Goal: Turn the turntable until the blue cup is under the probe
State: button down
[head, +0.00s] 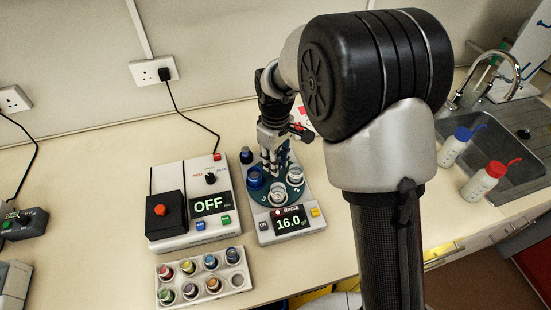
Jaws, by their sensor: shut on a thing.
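The round dark teal turntable (263,197) sits on a white device and carries numbers, with a 3 and a 2 readable. The blue cup (255,179) stands at its left side. Two pale cups stand on it, one at the front (278,192) and one at the right (295,175). My gripper (272,165) reaches down over the back and middle of the turntable, right of the blue cup. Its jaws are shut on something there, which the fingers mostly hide. I cannot clearly make out the probe among the parts behind the cups.
The device display (291,222) reads 16.0. Left of it stands a box with an OFF display (208,205) and a red button. A rack (240,283) of coloured vials is in front. Two wash bottles (484,182) stand by the sink at right.

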jog(key=shift+m+p, duration=0.9)
jog(key=shift+m, duration=1)
jog(key=shift+m+p, duration=0.75)
jog(key=shift+m, duration=1.45)
jog(key=shift+m+p, duration=0.55)
jog(key=shift+m, duration=1.35)
jog(key=shift+m+p, duration=0.35)
jog(key=shift+m, duration=1.75)
jog(key=c, duration=1.3)
grip_release()
jog(key=shift+c, duration=0.2)
